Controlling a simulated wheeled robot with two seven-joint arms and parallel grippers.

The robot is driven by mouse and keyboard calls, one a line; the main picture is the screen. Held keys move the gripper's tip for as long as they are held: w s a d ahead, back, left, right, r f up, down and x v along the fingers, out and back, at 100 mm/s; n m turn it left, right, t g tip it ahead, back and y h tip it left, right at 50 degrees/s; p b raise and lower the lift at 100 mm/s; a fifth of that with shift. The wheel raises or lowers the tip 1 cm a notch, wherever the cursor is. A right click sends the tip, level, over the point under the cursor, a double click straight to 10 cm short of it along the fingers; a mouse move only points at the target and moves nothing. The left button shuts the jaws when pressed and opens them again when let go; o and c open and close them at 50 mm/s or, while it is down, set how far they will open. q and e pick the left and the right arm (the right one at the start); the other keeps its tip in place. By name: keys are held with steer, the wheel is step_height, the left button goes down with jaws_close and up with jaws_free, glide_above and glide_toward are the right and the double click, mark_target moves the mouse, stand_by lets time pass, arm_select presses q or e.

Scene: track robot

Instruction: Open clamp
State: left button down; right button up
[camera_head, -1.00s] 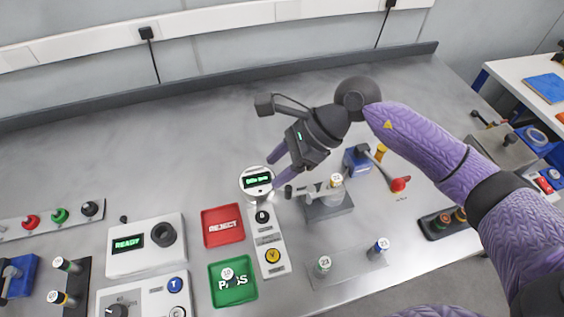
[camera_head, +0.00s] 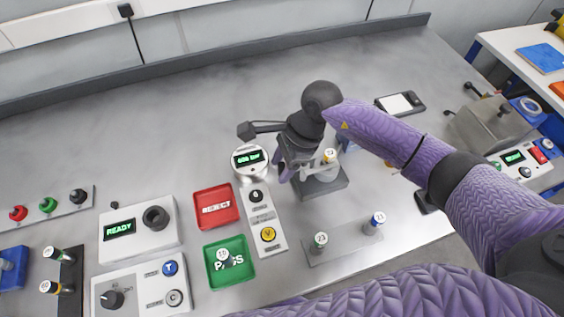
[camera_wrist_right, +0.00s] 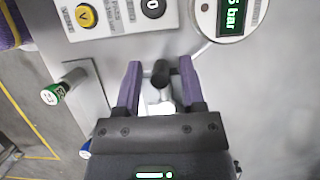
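The clamp is a grey block (camera_head: 325,187) right of the middle in the head view, with a yellow-topped cylinder (camera_head: 329,155) standing in it. Its lever with a black knob (camera_wrist_right: 160,70) shows in the right wrist view, between my fingers. My right gripper (camera_head: 286,168) is at the left side of the clamp. In the wrist view its two purple fingers (camera_wrist_right: 160,80) are apart, one on each side of the knob, with gaps visible. The gripper hides most of the lever in the head view. My left gripper is not in view.
A round pressure display (camera_head: 250,160) stands just left of the gripper. Below it is a panel (camera_head: 265,222) with black and yellow buttons. Red (camera_head: 216,206) and green (camera_head: 230,261) trays lie to the left. A plate (camera_head: 345,244) with two cylinders is in front.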

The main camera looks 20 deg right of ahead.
jaws_close()
stand_by(1.2)
